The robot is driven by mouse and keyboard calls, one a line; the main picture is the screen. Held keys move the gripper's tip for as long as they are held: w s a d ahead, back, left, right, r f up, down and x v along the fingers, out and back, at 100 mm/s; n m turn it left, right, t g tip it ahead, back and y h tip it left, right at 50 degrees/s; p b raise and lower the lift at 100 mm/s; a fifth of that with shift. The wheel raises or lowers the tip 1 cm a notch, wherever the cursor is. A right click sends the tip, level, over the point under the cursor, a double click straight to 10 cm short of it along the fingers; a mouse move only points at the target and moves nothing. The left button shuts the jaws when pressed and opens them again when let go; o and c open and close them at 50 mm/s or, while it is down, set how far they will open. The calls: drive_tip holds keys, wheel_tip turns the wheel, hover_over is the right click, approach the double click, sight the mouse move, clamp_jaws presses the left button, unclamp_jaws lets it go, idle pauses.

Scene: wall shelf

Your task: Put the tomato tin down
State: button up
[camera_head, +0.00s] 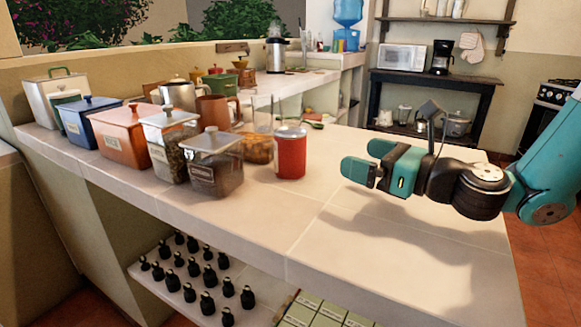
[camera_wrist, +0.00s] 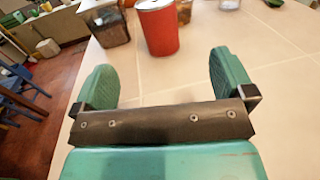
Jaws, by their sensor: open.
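The tomato tin (camera_head: 291,153) is a red can with a silver top. It stands upright on the pale tiled counter (camera_head: 400,240), to the right of the glass jars in the head view. My gripper (camera_head: 358,172) is above the counter to the right of the tin, with its fingers pointing toward it. In the wrist view the tin (camera_wrist: 158,28) stands beyond the fingertips, apart from them. The two green fingers (camera_wrist: 163,75) are spread wide with nothing between them.
More canisters, including an orange one (camera_head: 120,135), line the counter's left side. The counter's front right is bare. Small black bottles (camera_head: 190,270) stand on the shelf below.

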drive_tip(key=p, duration=0.6)
approach(290, 131)
drive_tip(key=x, duration=0.2)
drive_tip(key=f+x, duration=0.1)
drive_tip(key=x, duration=0.1)
drive_tip(key=shift+w, duration=0.25)
drive_tip(key=shift+p+x, duration=0.8)
drive_tip(key=shift+x, duration=1.95)
drive_tip(key=shift+s+a+r, duration=0.15)
drive_tip(key=shift+s, duration=0.05)
drive_tip(key=c, duration=1.2)
drive_tip(key=shift+c, duration=0.7)
wheel_tip(290, 131, up, 23)
drive_tip(key=p, duration=0.6)
drive_tip(key=shift+p, duration=0.4)
